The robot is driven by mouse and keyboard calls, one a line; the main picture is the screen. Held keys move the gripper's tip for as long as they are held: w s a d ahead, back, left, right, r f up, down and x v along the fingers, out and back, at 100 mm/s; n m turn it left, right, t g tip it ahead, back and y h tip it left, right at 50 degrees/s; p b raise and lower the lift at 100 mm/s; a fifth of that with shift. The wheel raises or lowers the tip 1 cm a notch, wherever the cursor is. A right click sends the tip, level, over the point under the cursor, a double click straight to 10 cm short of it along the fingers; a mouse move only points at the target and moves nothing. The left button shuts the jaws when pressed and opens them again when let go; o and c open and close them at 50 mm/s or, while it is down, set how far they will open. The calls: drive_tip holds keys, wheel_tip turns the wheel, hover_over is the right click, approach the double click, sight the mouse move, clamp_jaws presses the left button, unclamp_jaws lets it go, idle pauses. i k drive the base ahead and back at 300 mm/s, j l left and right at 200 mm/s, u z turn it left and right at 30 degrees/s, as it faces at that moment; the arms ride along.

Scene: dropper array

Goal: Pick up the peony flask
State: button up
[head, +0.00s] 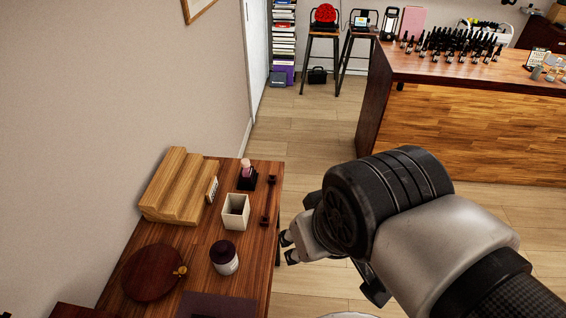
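I cannot read any label that says which item is the peony flask. A small pink-topped bottle (247,168) stands upright in or on a black block at the back of the wooden side table (262,220). A white jar with a dark lid (224,259) stands nearer on the same table. Many dark-capped dropper bottles (452,44) stand in rows on the far counter. My gripper (290,248) is beyond the table's right edge, pointing left. Its two fingertips are apart with nothing visible between them. It touches none of these items.
A stepped wooden stand (177,188), an open cream square cup (236,211), small dark pegs (265,220) and a round dark wooden board (152,273) crowd the side table. The wooden counter (470,125) is at the far right. Bare floor (308,150) lies between them.

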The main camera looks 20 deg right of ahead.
sight(246, 169)
drive_tip(key=i+l, duration=0.4)
drive_tip(key=i, duration=0.15)
drive_tip(key=i+l+u, duration=0.1)
drive_tip(key=i+l, duration=0.35)
drive_tip(key=u, duration=0.45)
drive_tip(key=i+l+u, duration=0.1)
drive_tip(key=u, duration=0.35)
drive_tip(key=i+l+u, duration=0.1)
drive_tip(key=u, duration=0.35)
